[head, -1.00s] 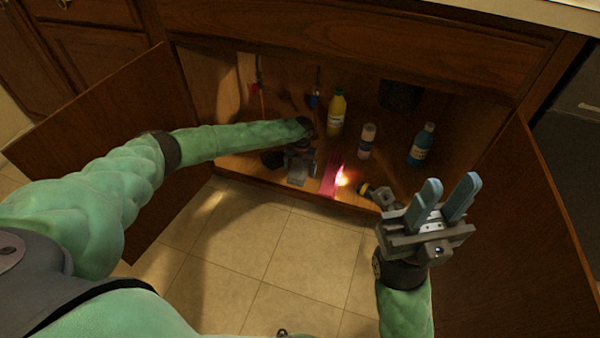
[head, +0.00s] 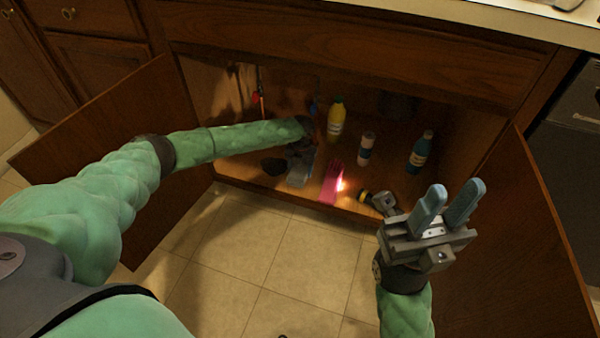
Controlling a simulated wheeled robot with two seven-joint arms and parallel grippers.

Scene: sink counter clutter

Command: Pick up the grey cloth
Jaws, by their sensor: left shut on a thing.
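My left gripper (head: 300,166) is inside the open cabinet, low over the front of its floor. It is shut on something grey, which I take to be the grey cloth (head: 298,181). The cloth is small and dim here, and its outline is hard to part from the blue-grey fingers. I cannot tell whether it is clear of the floor. My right gripper (head: 451,190) is open and empty, in front of the cabinet's right side, with its fingers pointing up.
Pink gloves (head: 331,184) lie just right of my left gripper, beside a lit flashlight (head: 378,201). Behind stand a yellow bottle (head: 336,120), a white bottle (head: 366,148) and a blue bottle (head: 420,151). A dark item (head: 273,167) lies left. Open doors (head: 105,160) flank the cabinet.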

